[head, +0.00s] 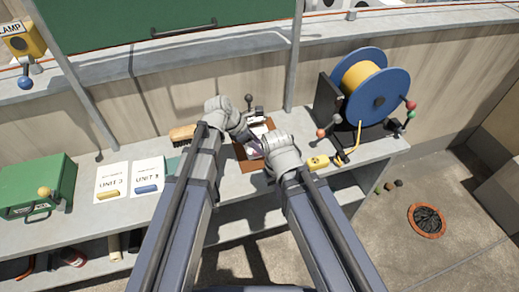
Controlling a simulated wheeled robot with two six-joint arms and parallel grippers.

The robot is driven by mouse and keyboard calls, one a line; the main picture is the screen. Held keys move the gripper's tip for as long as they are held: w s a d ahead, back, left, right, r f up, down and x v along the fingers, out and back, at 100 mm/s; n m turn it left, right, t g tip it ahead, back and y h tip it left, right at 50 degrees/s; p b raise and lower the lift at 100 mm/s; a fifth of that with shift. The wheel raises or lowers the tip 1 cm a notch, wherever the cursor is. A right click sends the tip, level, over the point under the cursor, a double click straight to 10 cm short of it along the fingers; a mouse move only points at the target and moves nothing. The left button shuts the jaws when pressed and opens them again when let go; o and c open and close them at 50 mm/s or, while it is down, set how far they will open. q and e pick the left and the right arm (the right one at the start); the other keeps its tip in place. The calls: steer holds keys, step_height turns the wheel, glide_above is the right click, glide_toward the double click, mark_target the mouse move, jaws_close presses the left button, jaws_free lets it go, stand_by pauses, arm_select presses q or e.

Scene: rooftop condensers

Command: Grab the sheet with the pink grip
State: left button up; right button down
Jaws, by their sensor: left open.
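Two white sheets lie on the grey bench at the left. One, marked UNIT 3 (111,180), has a yellow-orange grip, and the other, marked UNIT 1 (148,176), has a blue grip. A brown tray (240,152) lies near the middle of the bench, holding something white and pinkish (254,150). My arms largely cover it, so I cannot make out a pink grip for certain. My left gripper (244,132) is open over the tray's left part. My right wrist is over the tray's right side, and its fingers are too hidden to read.
A wooden brush (183,133) lies left of the tray. A blue and yellow reel (369,88) stands at the right, with a yellow tag-like piece (318,162) before it. A green box (38,185) sits far left. A green panel (160,20) rises behind.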

arm_select(q)
steer(key=shift+b+x, duration=0.4)
steer(key=shift+x, duration=0.65)
steer(key=shift+r, duration=0.1)
steer(key=shift+c, duration=0.2)
jaws_close()
